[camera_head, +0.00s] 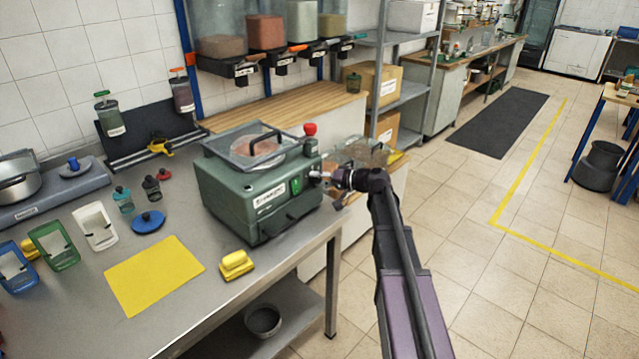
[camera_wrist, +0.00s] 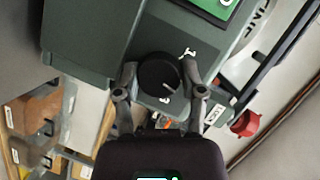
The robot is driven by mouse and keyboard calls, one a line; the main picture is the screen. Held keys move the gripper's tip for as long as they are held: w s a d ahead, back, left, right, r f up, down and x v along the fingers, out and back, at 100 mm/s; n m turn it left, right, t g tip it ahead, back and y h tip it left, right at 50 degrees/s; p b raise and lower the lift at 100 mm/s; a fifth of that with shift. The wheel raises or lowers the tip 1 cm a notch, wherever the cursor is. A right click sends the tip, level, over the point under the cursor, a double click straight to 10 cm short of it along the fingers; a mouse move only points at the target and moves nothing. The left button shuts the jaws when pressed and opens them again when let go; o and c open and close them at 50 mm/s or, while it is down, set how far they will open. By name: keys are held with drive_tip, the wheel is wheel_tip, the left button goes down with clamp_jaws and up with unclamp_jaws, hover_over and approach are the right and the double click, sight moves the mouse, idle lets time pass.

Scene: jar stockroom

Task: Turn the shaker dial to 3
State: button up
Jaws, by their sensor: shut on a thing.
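The shaker (camera_head: 250,195) is a green-grey box on the steel bench, with a lidded tray on top and a green switch on its front. Its round black dial (camera_wrist: 157,76) shows in the wrist view, with a short white pointer line towards the lower right. Small white marks sit beside the dial, too small to read surely. My gripper (camera_head: 322,177) is at the right end of the shaker's front. In the wrist view my gripper (camera_wrist: 159,82) has one finger on each side of the dial, shut on it. The dial is hard to make out in the head view.
A red knob (camera_head: 310,129) stands at the shaker's back right corner. A yellow sponge (camera_head: 236,265) and a yellow sheet (camera_head: 153,275) lie in front on the bench. Jars and coloured frames stand left. A wooden counter (camera_head: 290,105) is behind; open floor is right.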

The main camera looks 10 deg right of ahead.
drive_tip(key=m+y+b, duration=0.1)
drive_tip(key=m, duration=0.1)
drive_tip(key=m+y+b, duration=0.1)
drive_tip(key=m+b, duration=0.1)
drive_tip(key=shift+w+d+f+m, duration=0.1)
drive_tip(key=shift+f+m, duration=0.05)
drive_tip(key=shift+m, duration=0.15)
drive_tip(key=shift+m+t+y+b, duration=0.7)
drive_tip(key=shift+m+b, duration=0.5)
drive_tip(key=shift+m, duration=0.7)
drive_tip(key=shift+r, duration=0.2)
drive_tip(key=o, duration=1.2)
drive_tip(key=shift+c, duration=0.2)
drive_tip(key=shift+s+f, duration=0.1)
drive_tip(key=shift+s, duration=0.1)
